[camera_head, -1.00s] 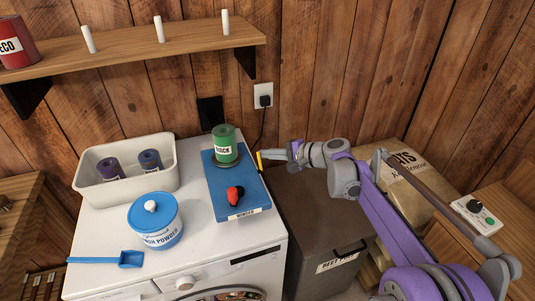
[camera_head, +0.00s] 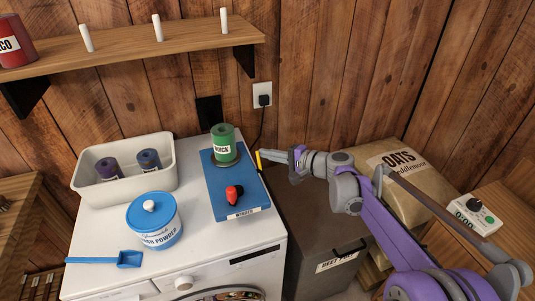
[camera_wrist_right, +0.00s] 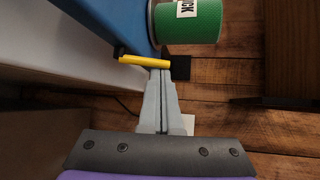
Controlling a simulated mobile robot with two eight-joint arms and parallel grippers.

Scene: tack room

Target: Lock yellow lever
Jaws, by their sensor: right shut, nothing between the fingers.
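The yellow lever (camera_head: 258,161) sticks out at the right side of the blue board (camera_head: 233,194), near its back end. It also shows in the right wrist view (camera_wrist_right: 145,61), lying across just in front of my fingertips. My right gripper (camera_head: 275,156) is shut and empty, its tips right by the lever; I cannot tell whether they touch it. The closed fingers show in the right wrist view (camera_wrist_right: 160,85). A green can (camera_head: 224,145) stands on the board's round plate, and a red knob (camera_head: 234,193) is near the front. My left gripper is not in view.
The board lies on a white washing machine (camera_head: 190,229) with a grey bin (camera_head: 85,194), a blue powder tub (camera_head: 153,222) and a blue scoop (camera_head: 105,261). A dark feed bin (camera_head: 312,205) and an oats sack (camera_head: 405,180) stand to the right.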

